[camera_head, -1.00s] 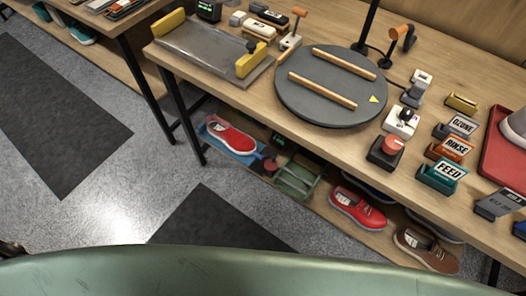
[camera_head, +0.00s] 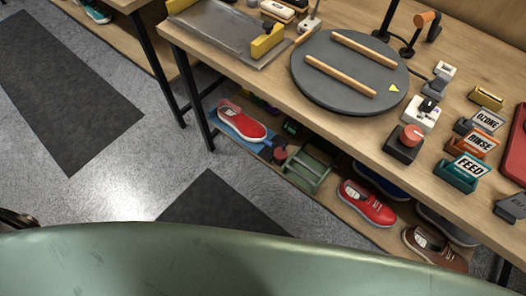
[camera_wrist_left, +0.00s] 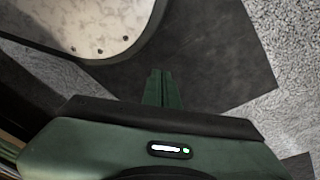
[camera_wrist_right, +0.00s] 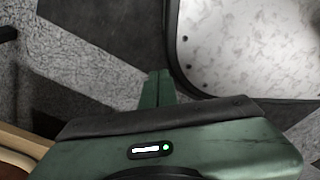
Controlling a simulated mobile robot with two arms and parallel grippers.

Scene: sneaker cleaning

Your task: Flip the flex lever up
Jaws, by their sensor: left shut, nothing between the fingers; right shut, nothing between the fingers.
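Another lever with an orange grip (camera_head: 427,18) stands behind the round turntable. A white box with a dark toggle (camera_head: 427,108) is right of the turntable. My left gripper (camera_wrist_left: 164,76) and right gripper (camera_wrist_right: 158,76) are shut and empty above the floor, away from the bench.
Shoes, including a red one (camera_head: 366,205), lie on the lower shelf. Floor in front is open, with dark mats (camera_head: 70,75).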

